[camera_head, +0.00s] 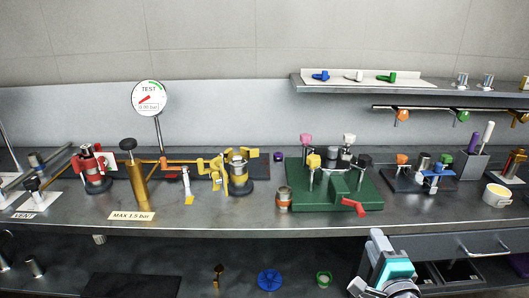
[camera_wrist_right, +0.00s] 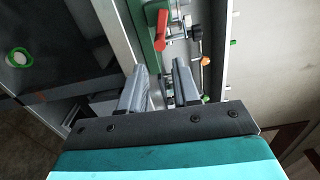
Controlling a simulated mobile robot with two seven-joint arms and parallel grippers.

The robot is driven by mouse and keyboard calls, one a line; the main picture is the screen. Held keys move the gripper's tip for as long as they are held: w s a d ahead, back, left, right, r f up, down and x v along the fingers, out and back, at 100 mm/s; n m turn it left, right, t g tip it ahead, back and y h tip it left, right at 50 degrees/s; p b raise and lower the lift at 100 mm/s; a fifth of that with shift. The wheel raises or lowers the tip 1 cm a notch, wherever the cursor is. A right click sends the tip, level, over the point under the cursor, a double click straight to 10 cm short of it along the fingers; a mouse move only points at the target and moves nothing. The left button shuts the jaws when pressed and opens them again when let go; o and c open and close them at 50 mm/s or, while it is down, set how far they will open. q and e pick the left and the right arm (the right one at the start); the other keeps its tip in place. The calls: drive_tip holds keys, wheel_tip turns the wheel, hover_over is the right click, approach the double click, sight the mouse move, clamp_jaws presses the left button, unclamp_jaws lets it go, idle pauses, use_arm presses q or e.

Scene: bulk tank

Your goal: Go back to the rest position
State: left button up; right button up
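My right gripper (camera_head: 370,262) is in front of the bench's front edge, low at the bottom right of centre in the head view. In the right wrist view its two grey fingers (camera_wrist_right: 159,84) stand apart with nothing between them, so it is open and empty. It is apart from the green fixture (camera_head: 340,205) with the red lever (camera_head: 353,206), which is on the bench behind it. The red lever also shows in the wrist view (camera_wrist_right: 161,30). My left gripper is in neither view.
The steel bench (camera_head: 250,216) carries a round gauge (camera_head: 149,98), a brass cylinder (camera_head: 137,185), yellow clamp parts (camera_head: 217,175) and a white tub (camera_head: 497,195). A drawer handle (camera_head: 488,250) is right of my right gripper. A blue handwheel (camera_head: 270,279) is below the bench.

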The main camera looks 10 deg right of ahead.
drive_tip(key=s+a+f+n+g+y, duration=0.3)
drive_tip(key=s+a+f+n, duration=0.4)
drive_tip(key=a+n, duration=0.2)
drive_tip(key=s+a+f+n+g+y, duration=0.3)
drive_tip(key=s+a+f+n, duration=0.3)
drive_tip(key=n, duration=0.8)
drive_tip(key=a+f, duration=0.1)
drive_tip(key=a, duration=0.2)
drive_tip(key=shift+s+a+f+n+g, duration=0.2)
drive_tip(key=shift+s+f+n+g, duration=0.1)
drive_tip(key=shift+s+f+g, duration=0.1)
